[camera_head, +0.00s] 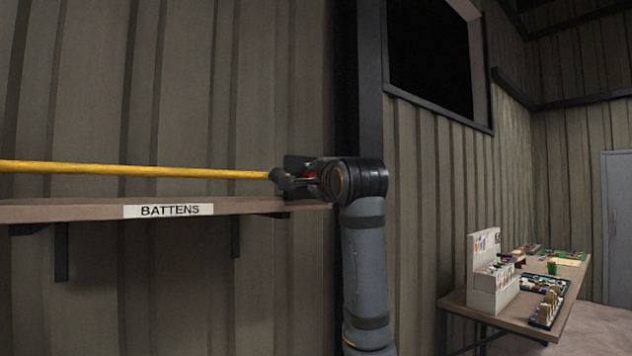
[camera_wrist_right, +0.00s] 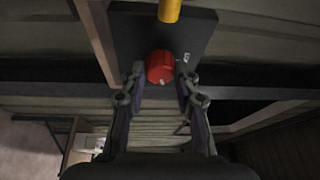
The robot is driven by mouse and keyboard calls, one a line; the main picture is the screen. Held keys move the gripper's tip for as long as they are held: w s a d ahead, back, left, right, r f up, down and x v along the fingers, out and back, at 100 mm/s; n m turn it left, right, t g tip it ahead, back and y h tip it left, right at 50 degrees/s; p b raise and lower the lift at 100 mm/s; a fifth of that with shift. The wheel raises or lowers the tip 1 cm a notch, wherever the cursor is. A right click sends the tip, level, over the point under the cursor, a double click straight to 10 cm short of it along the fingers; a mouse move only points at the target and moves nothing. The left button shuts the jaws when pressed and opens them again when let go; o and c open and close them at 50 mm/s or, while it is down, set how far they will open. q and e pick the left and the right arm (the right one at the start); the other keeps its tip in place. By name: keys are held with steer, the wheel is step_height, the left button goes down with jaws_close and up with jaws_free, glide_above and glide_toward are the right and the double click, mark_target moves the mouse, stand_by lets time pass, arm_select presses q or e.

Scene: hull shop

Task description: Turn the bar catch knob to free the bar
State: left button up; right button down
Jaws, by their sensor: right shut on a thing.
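The red catch knob (camera_wrist_right: 160,67) sits on a dark plate (camera_wrist_right: 198,30) in the right wrist view, with a pale mark on its rim. The yellow bar (camera_head: 140,171) runs across above the shelf in the head view, and its end meets the plate above the knob in the wrist view (camera_wrist_right: 169,10). My right gripper (camera_wrist_right: 160,78) has its fingers on both sides of the knob and is shut on it. In the head view my right gripper (camera_head: 294,178) is at the bar's right end and hides most of the knob. My left gripper is not in view.
A wooden shelf (camera_head: 70,212) labelled BATTENS (camera_head: 168,210) lies under the bar on dark brackets. A dark post (camera_head: 358,90) stands behind my right arm. A table (camera_head: 460,303) with a white rack (camera_head: 490,285) and several small items stands at the right.

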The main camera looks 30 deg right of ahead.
steer(key=shift+m+g, duration=0.6)
steer(key=shift+m, duration=0.8)
steer(key=c, duration=1)
jaws_free()
steer(key=shift+s+r, duration=0.1)
steer(key=v, duration=1.1)
steer(key=shift+s, duration=0.35)
steer(key=shift+a, duration=0.1)
